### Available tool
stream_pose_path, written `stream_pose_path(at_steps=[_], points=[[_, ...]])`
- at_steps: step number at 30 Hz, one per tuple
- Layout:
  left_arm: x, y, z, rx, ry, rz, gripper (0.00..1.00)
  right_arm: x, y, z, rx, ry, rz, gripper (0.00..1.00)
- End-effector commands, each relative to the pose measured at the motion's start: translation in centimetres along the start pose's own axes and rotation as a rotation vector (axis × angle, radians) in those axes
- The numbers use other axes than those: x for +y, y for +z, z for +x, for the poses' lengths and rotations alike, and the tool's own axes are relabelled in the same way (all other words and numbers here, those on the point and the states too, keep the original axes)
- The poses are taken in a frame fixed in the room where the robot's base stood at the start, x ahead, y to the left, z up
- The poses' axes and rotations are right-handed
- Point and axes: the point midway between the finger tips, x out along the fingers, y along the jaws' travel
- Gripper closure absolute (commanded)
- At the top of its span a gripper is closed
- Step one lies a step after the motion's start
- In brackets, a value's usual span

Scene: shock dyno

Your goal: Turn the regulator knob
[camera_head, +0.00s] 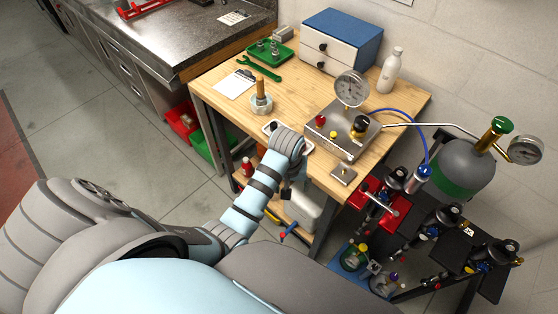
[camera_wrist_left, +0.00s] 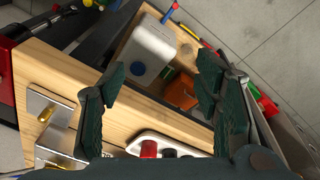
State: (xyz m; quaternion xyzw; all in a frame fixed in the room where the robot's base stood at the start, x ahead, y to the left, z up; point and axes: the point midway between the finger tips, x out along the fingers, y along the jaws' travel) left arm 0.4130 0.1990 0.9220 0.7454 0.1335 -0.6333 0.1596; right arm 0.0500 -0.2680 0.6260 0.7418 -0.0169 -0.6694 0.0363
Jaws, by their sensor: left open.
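The regulator box (camera_head: 340,137) is a silver metal block on the wooden bench in the head view. It has a black knob with a brass base (camera_head: 360,125), a red button (camera_head: 320,120), a yellow button (camera_head: 333,135) and a round gauge (camera_head: 352,89) on top. My left gripper (camera_wrist_left: 160,85) is open and empty in the left wrist view, its fingers wide apart above the bench's front edge. In the head view my left wrist is left of the box and hides most of the gripper. Part of the metal box (camera_wrist_left: 52,148) shows at lower left in the wrist view.
A white tray (camera_wrist_left: 126,143) with red and black parts lies near my left gripper. A small metal plate (camera_head: 343,173) sits at the bench's front corner. A white container (camera_wrist_left: 152,48) stands below. Gas bottle (camera_head: 465,165) and blue hose (camera_head: 412,120) are right of the box.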

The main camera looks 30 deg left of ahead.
Motion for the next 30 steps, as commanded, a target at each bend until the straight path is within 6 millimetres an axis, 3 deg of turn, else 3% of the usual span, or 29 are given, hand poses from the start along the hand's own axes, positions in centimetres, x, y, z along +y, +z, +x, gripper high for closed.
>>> stream_pose_path(at_steps=[7,24,28,30], points=[[-1.7,1.6,2.2,0.013,-0.009,0.039,0.43,0.0,0.0,0.5,0.000,0.000,0.000,0.60],[-1.7,1.7,2.2,0.017,-0.007,0.051,0.43,-0.1,0.0,0.5,0.000,0.000,0.000,0.60],[-0.3,-1.2,2.7,0.150,0.045,0.116,0.43,-0.1,0.0,0.5,0.000,-0.001,0.000,0.60],[0.4,-2.8,5.2,0.249,0.075,0.183,0.43,-0.1,0.0,0.5,0.000,-0.001,0.000,0.60]])
